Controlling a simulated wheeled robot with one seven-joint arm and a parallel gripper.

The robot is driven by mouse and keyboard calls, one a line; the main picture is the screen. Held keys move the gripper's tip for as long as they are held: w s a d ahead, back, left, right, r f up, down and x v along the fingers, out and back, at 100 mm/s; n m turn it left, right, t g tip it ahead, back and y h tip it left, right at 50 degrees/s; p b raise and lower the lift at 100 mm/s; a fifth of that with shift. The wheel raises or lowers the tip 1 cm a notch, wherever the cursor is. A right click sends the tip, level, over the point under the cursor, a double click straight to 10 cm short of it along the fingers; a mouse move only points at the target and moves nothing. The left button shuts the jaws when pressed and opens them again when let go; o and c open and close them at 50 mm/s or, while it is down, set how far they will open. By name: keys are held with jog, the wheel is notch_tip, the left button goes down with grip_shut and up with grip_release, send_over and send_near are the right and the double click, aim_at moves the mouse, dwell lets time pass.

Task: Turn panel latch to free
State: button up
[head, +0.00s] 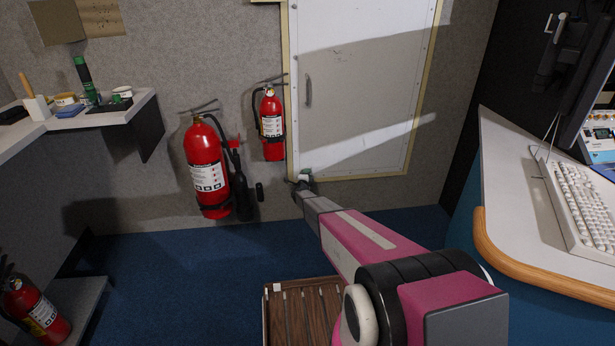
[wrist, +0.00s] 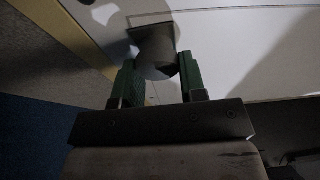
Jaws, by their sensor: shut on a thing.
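The white panel (head: 365,85) with a cream-yellow frame is on the grey wall in the head view. My gripper (head: 304,182) reaches the panel's lower left corner there, and the latch is too small to make out. In the wrist view, the panel (wrist: 245,55) fills the upper right. The panel latch (wrist: 154,45) shows as a dark flat piece on a round pale base. My gripper (wrist: 160,80) is shut on the latch, with a green finger on each side. The fingers hide the latch's lower part, and I cannot read any position mark.
Two red fire extinguishers, a larger one (head: 206,168) and a smaller one (head: 271,125), hang left of the panel. A desk (head: 510,190) with a keyboard (head: 580,200) stands at right. A slatted brown wooden item (head: 305,310) is low in front.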

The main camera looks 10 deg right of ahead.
jog(key=shift+f+m+g, duration=0.1)
jog(key=shift+m+g, duration=0.2)
jog(key=shift+m, duration=0.3)
jog(key=o, duration=0.9)
jog(key=v, duration=1)
jog(key=shift+s+a, duration=0.1)
jog(key=shift+s, duration=0.3)
